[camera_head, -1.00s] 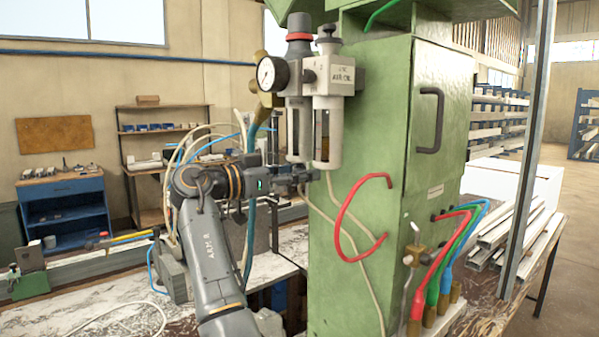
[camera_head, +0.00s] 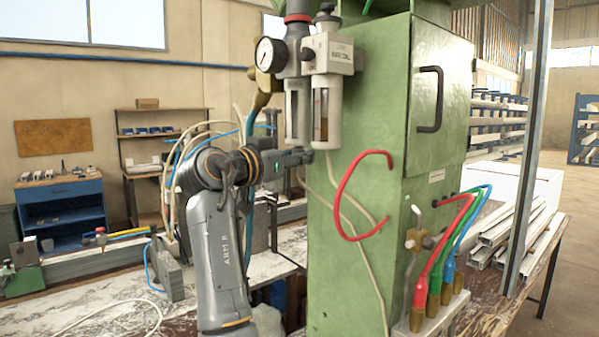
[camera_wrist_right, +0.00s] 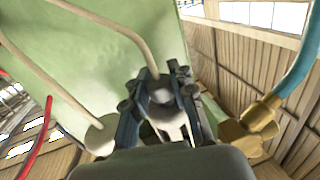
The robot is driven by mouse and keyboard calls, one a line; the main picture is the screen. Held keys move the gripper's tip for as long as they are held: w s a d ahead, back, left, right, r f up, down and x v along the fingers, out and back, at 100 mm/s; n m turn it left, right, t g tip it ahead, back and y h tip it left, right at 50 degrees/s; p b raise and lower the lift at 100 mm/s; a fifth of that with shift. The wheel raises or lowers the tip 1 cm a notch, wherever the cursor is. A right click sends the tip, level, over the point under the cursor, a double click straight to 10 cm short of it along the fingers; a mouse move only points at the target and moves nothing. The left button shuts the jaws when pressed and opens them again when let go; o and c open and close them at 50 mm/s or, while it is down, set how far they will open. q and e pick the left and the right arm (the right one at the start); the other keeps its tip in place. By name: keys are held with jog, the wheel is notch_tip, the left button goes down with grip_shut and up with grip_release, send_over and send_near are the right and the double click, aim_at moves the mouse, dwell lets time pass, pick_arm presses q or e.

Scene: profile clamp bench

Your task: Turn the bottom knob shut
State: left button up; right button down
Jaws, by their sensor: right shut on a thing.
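My right gripper (camera_head: 304,156) is just under the left bowl (camera_head: 298,112) of the air unit, beside the green cabinet. In the right wrist view, its two dark fingers (camera_wrist_right: 158,98) are shut on a small grey knob (camera_wrist_right: 160,90) at the bowl's underside. A pale hose runs to this knob. In the head view the gripper hides the knob. The right bowl (camera_head: 327,118) hangs beside it, with a pressure gauge (camera_head: 269,54) at the upper left. My left gripper is not in view.
The green cabinet (camera_head: 365,110) stands close to the right of my gripper. A red hose (camera_head: 343,205) loops out from its side. A brass fitting (camera_wrist_right: 250,128) with a blue hose is close beside the gripper. A bench with metal profiles (camera_head: 515,235) is at the right.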

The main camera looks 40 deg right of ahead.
jog(key=n+t, duration=0.1)
jog(key=t, duration=0.1)
jog(key=n+t+y+b, duration=0.1)
jog(key=shift+f+t+y, duration=0.1)
jog(key=shift+t+y, duration=0.2)
jog(key=shift+t, duration=0.1)
jog(key=shift+n+t+y+b, duration=0.45)
jog(key=shift+n+t+y, duration=0.95)
jog(key=shift+n+t, duration=0.4)
jog(key=c, duration=1.1)
grip_release()
jog(key=shift+a, duration=0.15)
